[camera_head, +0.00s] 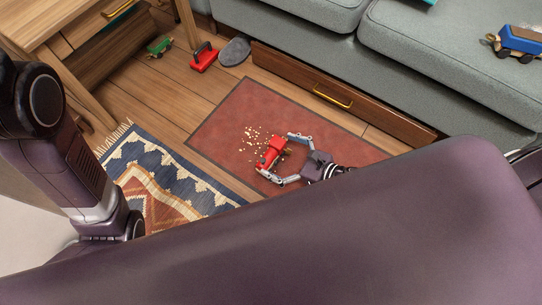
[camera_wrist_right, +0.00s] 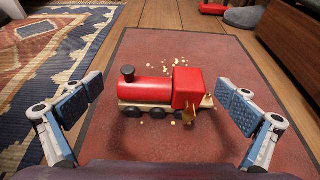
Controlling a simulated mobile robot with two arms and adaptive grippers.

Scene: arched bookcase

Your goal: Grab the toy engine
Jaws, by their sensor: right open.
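The toy engine (camera_head: 271,152) is red with a pale wooden base and black wheels, and lies on the red mat. In the right wrist view the toy engine (camera_wrist_right: 160,90) sits side-on between my two fingers, with clear space on both sides. My right gripper (camera_head: 286,160) is open around it in the head view, one finger on each side. In the right wrist view the open right gripper (camera_wrist_right: 160,112) shows its blue-grey pads apart from the engine. A gold-coloured piece shows at the engine's near side. My left gripper is not visible.
The red mat (camera_head: 222,117) has scattered pale crumbs (camera_head: 252,142) beside the engine. A patterned rug (camera_head: 160,180) lies to the left. A grey sofa (camera_head: 450,65) with a wooden drawer front (camera_head: 300,72) stands behind. A blue toy (camera_head: 520,40) sits on the sofa.

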